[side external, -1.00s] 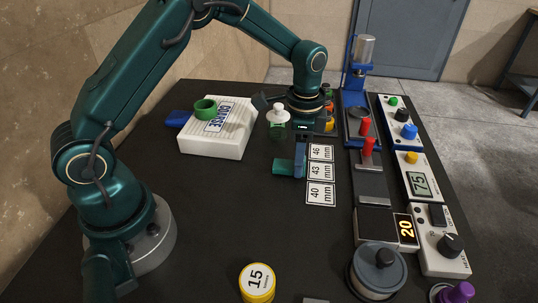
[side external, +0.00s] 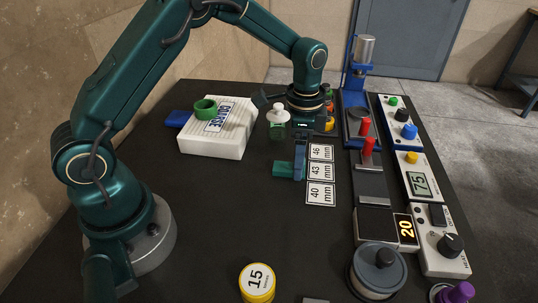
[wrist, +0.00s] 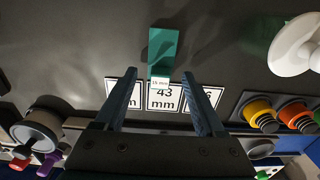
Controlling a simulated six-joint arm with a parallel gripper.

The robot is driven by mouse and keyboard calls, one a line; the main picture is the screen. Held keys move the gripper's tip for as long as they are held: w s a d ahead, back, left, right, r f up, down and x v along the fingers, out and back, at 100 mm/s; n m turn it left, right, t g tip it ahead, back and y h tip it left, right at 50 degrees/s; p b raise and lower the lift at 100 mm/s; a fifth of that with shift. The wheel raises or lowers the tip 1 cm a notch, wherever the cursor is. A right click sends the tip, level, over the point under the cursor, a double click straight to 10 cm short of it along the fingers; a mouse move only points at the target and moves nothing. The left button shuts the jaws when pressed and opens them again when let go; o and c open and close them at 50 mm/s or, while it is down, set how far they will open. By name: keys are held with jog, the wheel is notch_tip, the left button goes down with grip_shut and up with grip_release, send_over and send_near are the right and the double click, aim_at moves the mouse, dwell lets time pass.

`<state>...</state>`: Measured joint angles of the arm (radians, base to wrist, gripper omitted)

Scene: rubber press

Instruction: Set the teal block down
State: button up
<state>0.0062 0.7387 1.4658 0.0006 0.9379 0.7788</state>
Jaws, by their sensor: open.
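The teal block (side external: 283,170) lies on the dark table beside the 43 mm card (side external: 319,171), on its left in the side view. In the wrist view the teal block (wrist: 164,48) has a 15 mm label on its near end, which meets the edge of the 43 mm card (wrist: 164,97). My gripper (wrist: 159,73) is open, its two blue fingers standing apart on either side of the block's near end, with gaps between. In the side view my gripper (side external: 299,164) is low over the block's right end, and a finger hides part of it.
The 46 mm card (side external: 320,152) and 40 mm card (side external: 320,194) flank the middle one. A white box (side external: 215,140) with a green ring is at left.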

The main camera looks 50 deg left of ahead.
notch_tip(320, 180, up, 11)
jog(key=s+r+n+t, duration=0.35)
jog(key=s+r, duration=0.25)
jog(key=s, duration=0.2)
jog(key=s+f+n+t, duration=0.2)
jog(key=s+n, duration=0.3)
jog(key=s, duration=0.5)
jog(key=shift+f, duration=0.5)
